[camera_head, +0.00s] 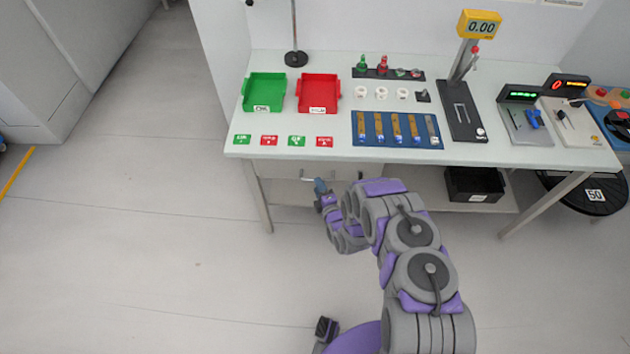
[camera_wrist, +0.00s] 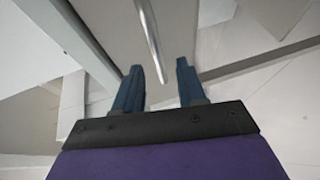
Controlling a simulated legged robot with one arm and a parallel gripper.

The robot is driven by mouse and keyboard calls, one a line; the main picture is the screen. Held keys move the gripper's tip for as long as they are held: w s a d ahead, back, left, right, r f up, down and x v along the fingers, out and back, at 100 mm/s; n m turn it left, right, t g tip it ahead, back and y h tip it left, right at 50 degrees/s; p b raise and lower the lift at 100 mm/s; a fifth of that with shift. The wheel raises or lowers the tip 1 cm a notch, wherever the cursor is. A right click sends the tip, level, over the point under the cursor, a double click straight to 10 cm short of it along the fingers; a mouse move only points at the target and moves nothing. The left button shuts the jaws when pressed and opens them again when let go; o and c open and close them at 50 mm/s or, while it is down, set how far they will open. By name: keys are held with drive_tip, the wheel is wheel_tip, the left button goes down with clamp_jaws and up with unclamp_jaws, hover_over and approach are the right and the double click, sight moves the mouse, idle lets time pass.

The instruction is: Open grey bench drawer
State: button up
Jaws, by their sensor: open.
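The grey bench drawer (camera_head: 275,169) sits under the front edge of the bench top, at its left side. Its front looks flush beneath the bench, though my arm partly covers it. Its thin metal handle (camera_head: 308,178) shows just above my gripper (camera_head: 320,187) in the head view. In the wrist view the handle (camera_wrist: 149,38) is a slim bar in front of the pale drawer front (camera_wrist: 115,28). My gripper (camera_wrist: 159,68) is open, with the bar's near end in line with the gap between its dark blue fingers. No contact is visible.
The bench top (camera_head: 315,146) holds a green tray (camera_head: 264,92), a red tray (camera_head: 318,93), a blue rack (camera_head: 397,130) and several instruments. A bench leg (camera_head: 257,195) stands left of my gripper. A black bin (camera_head: 474,185) is on the lower shelf. The floor at left is clear.

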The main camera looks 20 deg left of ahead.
sight(306, 171)
drive_tip(key=shift+x, duration=2.3)
drive_tip(key=shift+f, duration=0.1)
clamp_jaws()
drive_tip(key=shift+s, duration=0.1)
